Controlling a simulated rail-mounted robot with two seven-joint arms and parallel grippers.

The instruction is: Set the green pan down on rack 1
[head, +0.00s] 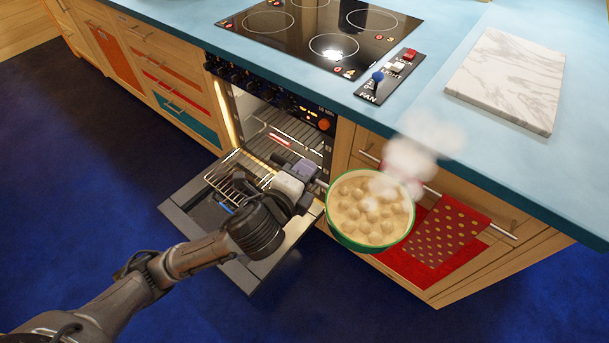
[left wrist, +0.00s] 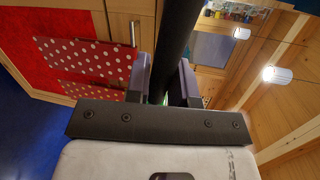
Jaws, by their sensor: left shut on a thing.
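The green pan (head: 370,208) is full of round lumps in a pale sauce and steams. It is held in the air, about level, in front of the cabinet right of the oven. My left gripper (head: 312,180) is shut on its handle; the dark handle (left wrist: 176,45) runs between the two fingers in the left wrist view. The oven is open, with its door (head: 180,210) folded down. A wire rack (head: 232,184) sticks out over the door, left of my gripper and partly hidden by it. More rack bars (head: 300,128) show inside. I cannot read which is rack 1.
A red dotted towel (head: 437,232) hangs on the drawer bar just right of the pan. The blue counter (head: 440,125) above holds a black hob (head: 285,30), a fan switch panel (head: 388,77) and a marble board (head: 508,80).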

